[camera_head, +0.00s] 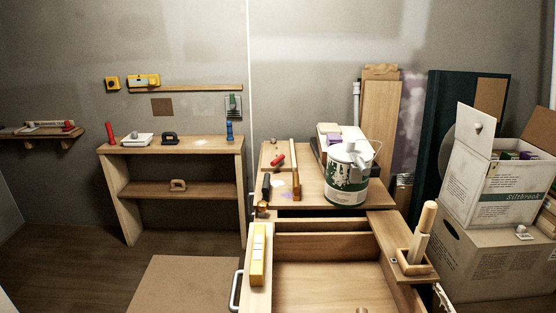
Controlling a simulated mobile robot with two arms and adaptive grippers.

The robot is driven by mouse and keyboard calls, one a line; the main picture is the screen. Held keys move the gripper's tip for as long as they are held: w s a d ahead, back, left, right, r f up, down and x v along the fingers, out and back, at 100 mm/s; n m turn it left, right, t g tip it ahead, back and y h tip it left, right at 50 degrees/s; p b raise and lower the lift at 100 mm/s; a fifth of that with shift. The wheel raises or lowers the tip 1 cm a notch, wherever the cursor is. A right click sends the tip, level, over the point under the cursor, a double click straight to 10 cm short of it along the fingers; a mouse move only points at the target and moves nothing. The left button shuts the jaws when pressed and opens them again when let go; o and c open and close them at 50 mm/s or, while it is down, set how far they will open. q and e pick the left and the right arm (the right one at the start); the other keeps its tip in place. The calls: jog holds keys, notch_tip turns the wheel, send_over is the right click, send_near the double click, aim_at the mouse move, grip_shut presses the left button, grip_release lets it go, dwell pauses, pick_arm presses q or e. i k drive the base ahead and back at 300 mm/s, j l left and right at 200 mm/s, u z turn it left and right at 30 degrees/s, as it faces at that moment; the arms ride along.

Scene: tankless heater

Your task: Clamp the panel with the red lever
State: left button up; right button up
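A small red lever (277,160) lies at a slant at the back left of the wooden bench (318,190). It is beside a flat wooden panel (270,150) and an upright wooden strip (295,161). A black handle (266,187) stands in front of it at the bench's left edge. Whether the lever presses on the panel is too small to tell. Neither of my grippers can be made out in the head view.
A paint can (346,178) stands on the bench right of the lever. An open wooden drawer (330,285) fills the front, with a yellow level (258,255) on its left rim. Cardboard boxes (490,260) crowd the right.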

aim_at(280, 160)
jog(key=i+j, duration=0.1)
jog(key=j, duration=1.35)
jog(key=i+j, duration=0.7)
jog(key=j, duration=0.25)
jog(key=i+j+z, duration=0.1)
jog(key=i+j, duration=0.25)
jog(key=j, duration=0.1)
